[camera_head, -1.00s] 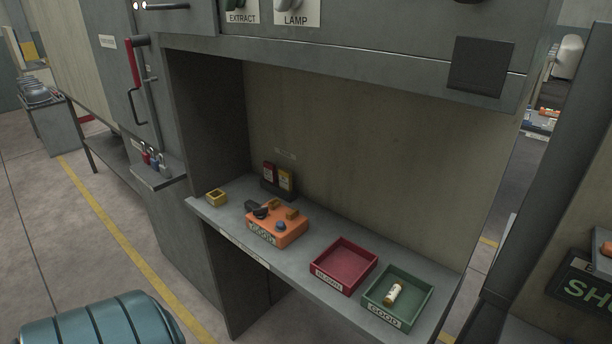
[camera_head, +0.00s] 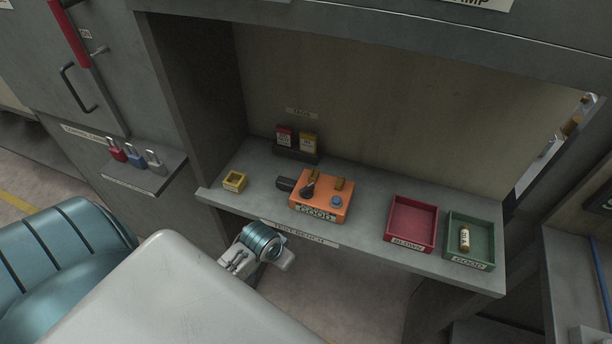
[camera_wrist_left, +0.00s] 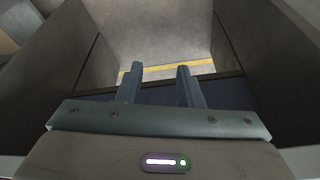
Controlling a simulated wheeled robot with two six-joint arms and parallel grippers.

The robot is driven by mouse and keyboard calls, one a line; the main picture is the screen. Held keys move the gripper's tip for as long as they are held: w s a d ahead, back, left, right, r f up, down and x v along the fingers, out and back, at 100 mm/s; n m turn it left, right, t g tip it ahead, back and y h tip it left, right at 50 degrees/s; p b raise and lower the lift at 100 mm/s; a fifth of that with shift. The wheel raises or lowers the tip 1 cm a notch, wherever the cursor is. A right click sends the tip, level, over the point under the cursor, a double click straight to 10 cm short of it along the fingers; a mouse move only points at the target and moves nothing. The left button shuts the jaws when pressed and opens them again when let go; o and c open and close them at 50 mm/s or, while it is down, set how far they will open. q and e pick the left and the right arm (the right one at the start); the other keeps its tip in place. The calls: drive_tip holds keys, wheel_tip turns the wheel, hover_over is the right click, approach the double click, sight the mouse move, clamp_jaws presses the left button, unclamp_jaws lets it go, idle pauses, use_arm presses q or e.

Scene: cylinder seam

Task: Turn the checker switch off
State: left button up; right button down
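The orange checker (camera_head: 322,198) sits on the bench shelf in the head view, with a label that seems to read GOOD. It bears a dark lever-like part (camera_head: 308,190), two brass-coloured posts and a blue round part (camera_head: 336,201). A black block (camera_head: 285,184) sticks out at its left. I cannot tell which part is the switch or its setting. My left arm's wrist (camera_head: 262,243) is in front of and below the shelf edge, apart from the checker. In the left wrist view my left gripper (camera_wrist_left: 158,78) has its fingers apart with nothing between. My right gripper is not in view.
A red tray (camera_head: 412,224) is empty; a green tray (camera_head: 484,228) holds a small cylinder (camera_head: 464,238). A small yellow box (camera_head: 235,181) stands left of the checker. Red and yellow tags (camera_head: 296,142) stand behind it.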

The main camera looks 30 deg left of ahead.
use_arm(q)
wheel_tip(320, 180, up, 17)
drive_tip(key=w+d+m+p, duration=0.1)
drive_tip(key=d+p, duration=0.1)
drive_tip(key=m+h, duration=0.1)
approach(308, 186)
drive_tip(key=shift+t, duration=0.3)
drive_tip(key=p+x, duration=0.1)
drive_tip(key=x, duration=0.2)
drive_tip(key=p+x, duration=0.2)
drive_tip(key=x, duration=0.2)
drive_tip(key=shift+s+d+f, duration=0.1)
drive_tip(key=shift+s+f, duration=0.05)
drive_tip(key=shift+f, duration=0.75)
drive_tip(key=c, duration=0.6)
clamp_jaws()
